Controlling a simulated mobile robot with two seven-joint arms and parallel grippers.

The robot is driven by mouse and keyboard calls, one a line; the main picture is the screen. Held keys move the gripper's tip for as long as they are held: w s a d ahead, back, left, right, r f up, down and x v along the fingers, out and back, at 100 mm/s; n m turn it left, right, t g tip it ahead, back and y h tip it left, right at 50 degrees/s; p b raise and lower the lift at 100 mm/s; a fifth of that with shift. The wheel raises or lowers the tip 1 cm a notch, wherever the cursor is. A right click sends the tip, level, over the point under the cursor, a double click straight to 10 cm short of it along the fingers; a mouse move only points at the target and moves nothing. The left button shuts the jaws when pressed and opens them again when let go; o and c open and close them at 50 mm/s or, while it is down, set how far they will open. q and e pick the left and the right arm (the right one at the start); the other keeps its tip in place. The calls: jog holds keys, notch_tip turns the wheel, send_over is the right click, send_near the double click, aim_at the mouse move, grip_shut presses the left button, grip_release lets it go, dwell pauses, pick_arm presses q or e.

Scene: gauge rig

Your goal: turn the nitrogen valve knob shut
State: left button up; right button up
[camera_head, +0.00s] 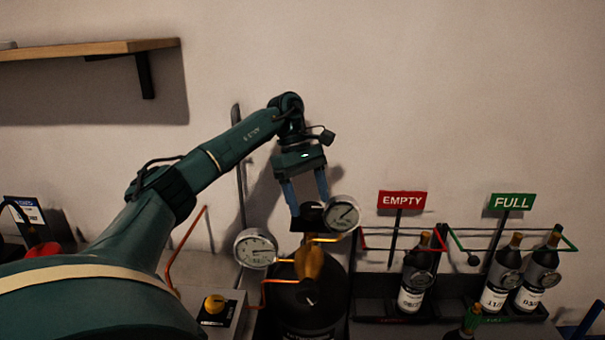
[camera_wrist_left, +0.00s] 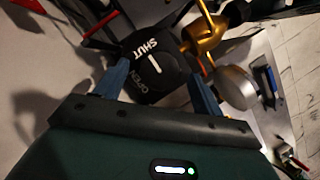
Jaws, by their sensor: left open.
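The black valve knob (camera_head: 309,215) sits on top of the brass regulator (camera_head: 309,258) above a dark cylinder (camera_head: 308,300). In the left wrist view the knob (camera_wrist_left: 157,68) shows the words SHUT and OPEN and a white line; the line lies close to the SHUT lettering. My left gripper (camera_head: 308,198) is open above the knob, pointing down. Its two blue fingers stand on either side of the knob, also in the left wrist view (camera_wrist_left: 160,88). I cannot tell whether they touch it. My right gripper is not in view.
Two round gauges (camera_head: 342,213) (camera_head: 256,249) flank the knob closely. A box with a yellow knob (camera_head: 215,304) stands lower left. Right are an EMPTY sign (camera_head: 402,200), a FULL sign (camera_head: 512,202) and racked bottles (camera_head: 416,275). A wooden shelf (camera_head: 90,48) hangs upper left.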

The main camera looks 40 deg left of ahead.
pick_arm(q)
jog(key=v, duration=1.2)
jog(key=shift+d, duration=0.1)
dwell(0.4)
